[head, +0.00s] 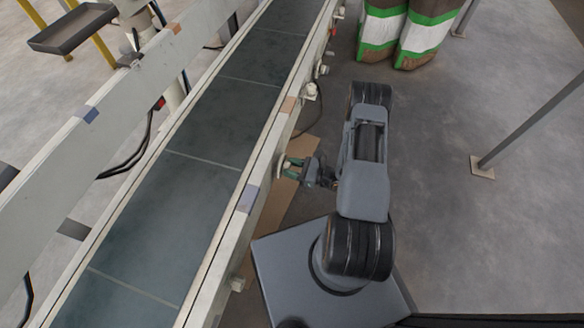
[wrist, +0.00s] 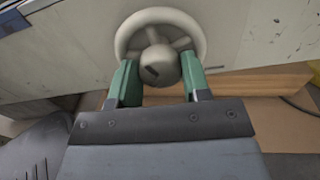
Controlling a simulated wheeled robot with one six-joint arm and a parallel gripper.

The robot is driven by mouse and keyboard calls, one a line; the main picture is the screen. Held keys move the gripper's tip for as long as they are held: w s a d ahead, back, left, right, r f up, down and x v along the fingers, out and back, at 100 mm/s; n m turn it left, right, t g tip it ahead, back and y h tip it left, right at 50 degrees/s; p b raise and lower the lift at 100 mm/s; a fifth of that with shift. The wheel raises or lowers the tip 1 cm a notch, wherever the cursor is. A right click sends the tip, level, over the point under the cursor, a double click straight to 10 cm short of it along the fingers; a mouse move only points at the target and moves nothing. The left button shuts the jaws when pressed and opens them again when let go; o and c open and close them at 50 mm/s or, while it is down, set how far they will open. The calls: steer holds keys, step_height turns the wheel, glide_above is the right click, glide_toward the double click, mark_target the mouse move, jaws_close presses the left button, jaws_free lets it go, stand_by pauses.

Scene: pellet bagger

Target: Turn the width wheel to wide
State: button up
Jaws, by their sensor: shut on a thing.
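The width wheel (wrist: 196,36) is a pale, spoked handwheel with a rounded hub that has a dark mark, mounted on the side of the conveyor frame. In the head view the wheel (head: 284,169) is small and partly covered by my gripper. My gripper (head: 291,165) reaches left to it from my arm. In the wrist view my gripper's green fingers (wrist: 160,84) are on either side of the wheel's hub, shut on the wheel. The wheel's setting cannot be read here.
The conveyor belt (head: 211,130) runs diagonally beyond the near rail (head: 237,218). Several pale knobs sit along that rail. Green and white bags (head: 420,35) stand at the back. A post (head: 529,125) rises at right. The grey floor between is clear.

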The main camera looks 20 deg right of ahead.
steer(key=n+b, duration=0.4)
steer(key=n, duration=0.8)
steer(key=n+b, duration=0.4)
steer(key=n, duration=0.8)
steer(key=shift+s+f, duration=0.1)
steer(key=shift+f, duration=0.1)
steer(key=shift+n, duration=0.3)
steer(key=o, duration=0.9)
steer(key=p+v, duration=0.3)
steer(key=v, duration=1)
steer(key=shift+s+d, duration=0.25)
steer(key=shift+d, duration=0.05)
